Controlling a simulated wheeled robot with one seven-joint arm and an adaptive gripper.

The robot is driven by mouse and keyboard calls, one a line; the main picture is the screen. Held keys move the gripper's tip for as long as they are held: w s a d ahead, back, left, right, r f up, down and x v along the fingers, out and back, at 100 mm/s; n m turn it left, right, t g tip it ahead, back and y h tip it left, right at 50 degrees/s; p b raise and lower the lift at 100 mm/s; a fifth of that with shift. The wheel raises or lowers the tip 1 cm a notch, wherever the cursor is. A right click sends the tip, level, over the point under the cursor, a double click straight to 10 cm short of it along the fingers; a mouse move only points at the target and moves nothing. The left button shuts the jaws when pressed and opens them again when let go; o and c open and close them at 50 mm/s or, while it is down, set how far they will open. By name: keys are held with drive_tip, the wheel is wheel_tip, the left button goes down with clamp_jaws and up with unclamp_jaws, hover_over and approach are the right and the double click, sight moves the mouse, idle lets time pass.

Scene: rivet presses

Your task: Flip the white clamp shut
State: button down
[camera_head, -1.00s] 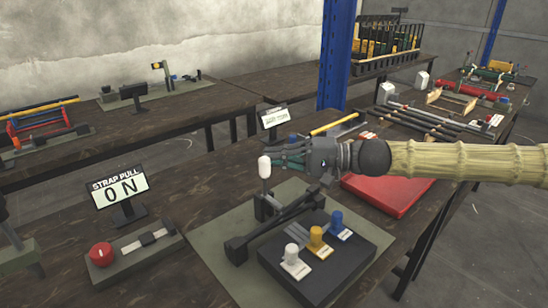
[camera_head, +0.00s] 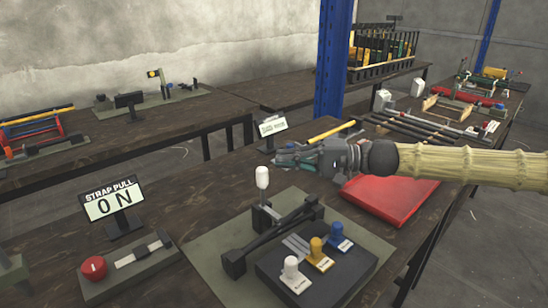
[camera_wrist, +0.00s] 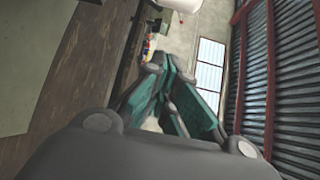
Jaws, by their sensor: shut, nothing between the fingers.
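An upright lever with a white knob (camera_head: 262,177) stands at the back of a black fixture on a green mat (camera_head: 208,250). In front of it, a black block (camera_head: 330,272) carries a white upright tab (camera_head: 291,268), a yellow one (camera_head: 316,248) and a blue one (camera_head: 337,231). Which white part is the clamp is not labelled legibly. My gripper (camera_head: 277,158) is shut and empty, in the air just right of and above the white knob, apart from it in the picture. In the wrist view my gripper (camera_wrist: 178,100) has its fingers together; a pale rounded part (camera_wrist: 183,4) is cut off at the top.
A dark bar (camera_head: 272,236) lies across the fixture. A red panel (camera_head: 390,198) lies right of it, below my arm. A strap pull sign (camera_head: 112,200) and red knob (camera_head: 94,268) are at left. A blue post (camera_head: 332,70) rises behind.

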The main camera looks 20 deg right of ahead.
drive_tip(key=p+v, duration=0.1)
drive_tip(key=v, duration=0.4)
drive_tip(key=shift+s+d+f, duration=0.1)
drive_tip(key=shift+d, duration=0.2)
drive_tip(key=shift+s+f, duration=0.1)
idle(0.3)
